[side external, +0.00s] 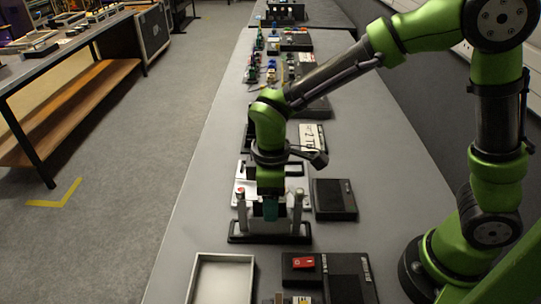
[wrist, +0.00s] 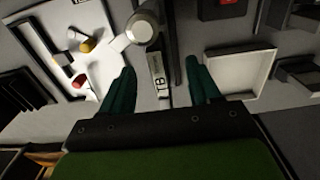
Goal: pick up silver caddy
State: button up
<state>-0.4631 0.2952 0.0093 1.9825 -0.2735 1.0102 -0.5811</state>
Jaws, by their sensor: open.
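The silver caddy (side external: 297,217) appears to be the piece under my gripper in the side view, with silver posts standing at either side on a dark base (side external: 240,238). In the wrist view a round silver post top (wrist: 142,27) shows ahead of the fingers, and a labelled light strip (wrist: 157,72) lies between them. My gripper (side external: 270,210) points down between the posts; its dark green fingers (wrist: 160,72) are apart with nothing clearly held. My wrist hides part of the caddy, and I cannot tell whether the fingers touch it.
A shallow white tray (side external: 222,257) stands nearer the camera. A black box (side external: 334,199) sits right of the caddy, and a dark unit with a red switch (side external: 303,263) is in front. A white panel with knobs (wrist: 50,35) lies at left. The bench's left strip is clear.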

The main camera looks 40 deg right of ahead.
notch_tip(320, 180, down, 6)
jog(key=shift+w+a+r, duration=0.1)
jog(key=shift+w+r, duration=0.05)
dwell(0.3)
jog(key=c, duration=1)
jog(key=shift+r, duration=0.15)
